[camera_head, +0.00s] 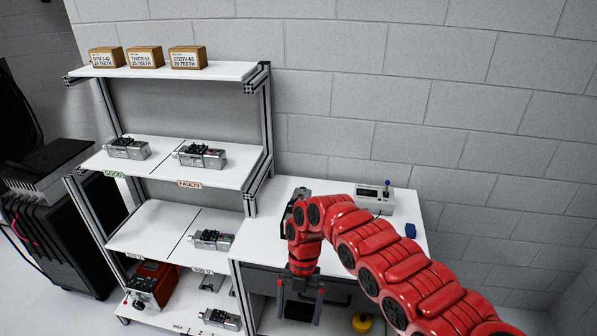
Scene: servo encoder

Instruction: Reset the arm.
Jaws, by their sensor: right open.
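My right arm (395,262) is red and reaches in from the lower right, over the white table. Its wrist bends down, and my right gripper (300,312) hangs pointing down in front of the table's front edge. Its two grey fingers are apart, and I see nothing held between them. My left arm and left gripper are not in view.
A white shelf rack (160,72) stands left of the table (410,212), with servo units on several levels and boxes (146,57) on top. A tester box (375,198) and a blue object (410,230) sit on the table. A dark machine (62,245) stands far left.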

